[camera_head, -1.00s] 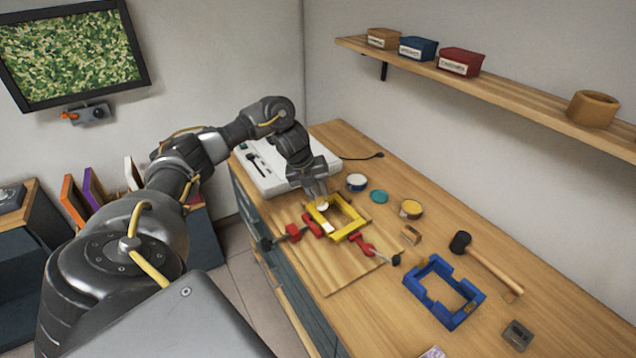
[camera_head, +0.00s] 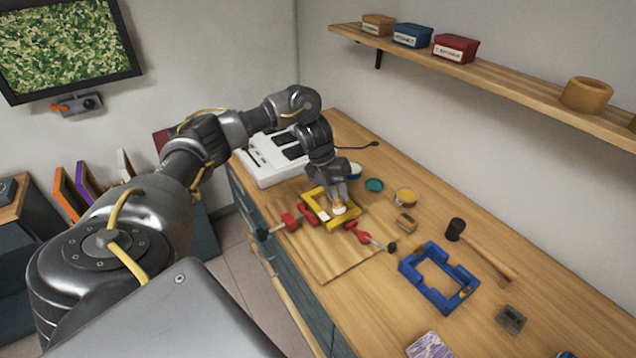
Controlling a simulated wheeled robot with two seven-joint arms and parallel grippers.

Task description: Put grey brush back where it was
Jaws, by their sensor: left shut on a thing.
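My left gripper (camera_head: 339,196) points down over the right side of a yellow frame (camera_head: 317,194) and is shut on a small brush. Only the brush's pale tip (camera_head: 340,209) shows below the fingers, at the frame's right side. Its handle is hidden by the gripper, and I cannot tell whether the tip touches the frame. The yellow frame lies on a wooden board (camera_head: 330,262), with a red clamp (camera_head: 290,222) at its left and another red clamp (camera_head: 366,236) at its front right. My right gripper is not in view.
Tins and a teal disc (camera_head: 374,185) stand behind the frame. To the right are a small wooden block (camera_head: 405,223), a blue frame (camera_head: 424,293), a mallet (camera_head: 485,253) and a grey slotted block (camera_head: 511,319). A white case (camera_head: 266,172) lies at the far left.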

